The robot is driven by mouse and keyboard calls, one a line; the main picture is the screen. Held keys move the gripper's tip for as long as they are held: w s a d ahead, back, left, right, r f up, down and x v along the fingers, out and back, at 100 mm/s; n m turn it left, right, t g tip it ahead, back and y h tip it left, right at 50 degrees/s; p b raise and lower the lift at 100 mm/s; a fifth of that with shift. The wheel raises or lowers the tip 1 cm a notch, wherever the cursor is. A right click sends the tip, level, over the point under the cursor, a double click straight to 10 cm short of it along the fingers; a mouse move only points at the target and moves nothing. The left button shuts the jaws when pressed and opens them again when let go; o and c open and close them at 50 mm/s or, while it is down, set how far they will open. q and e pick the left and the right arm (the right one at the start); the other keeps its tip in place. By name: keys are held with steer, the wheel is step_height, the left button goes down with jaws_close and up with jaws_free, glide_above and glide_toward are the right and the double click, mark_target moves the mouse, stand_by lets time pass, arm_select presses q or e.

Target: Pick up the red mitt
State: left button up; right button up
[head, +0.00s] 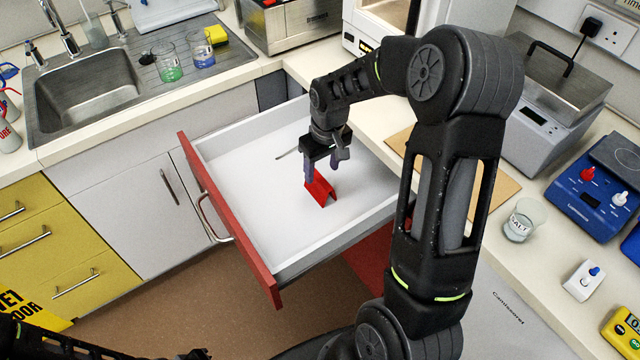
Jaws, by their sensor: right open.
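The red mitt (320,191) lies on the white floor of the open drawer, standing up like a small folded tent. My right gripper (322,172) points down into the drawer right at the mitt. Its jaws are open, with one finger at the mitt's left side and the other behind its upper right. The fingers hide part of the mitt's top, and I cannot tell whether they touch it. Of my left arm only dark links show at the bottom left edge; its fingers are not visible.
The drawer (231,222) has a red front and raised pale walls around the mitt. A thin grey rod (287,154) lies behind the gripper. The counter on the right holds a salt beaker (522,220) and a blue stirrer (598,190). The drawer floor is otherwise clear.

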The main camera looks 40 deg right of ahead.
mark_target(320, 179)
steer(key=f, duration=0.1)
steer(key=f+p, duration=0.1)
steer(key=f, duration=0.2)
steer(key=shift+w+f, duration=0.15)
steer(key=shift+w, duration=0.15)
steer(key=shift+f, duration=0.45)
steer(key=shift+f, duration=0.2)
stand_by(0.4)
steer(key=shift+c, duration=0.3)
jaws_close()
stand_by(0.5)
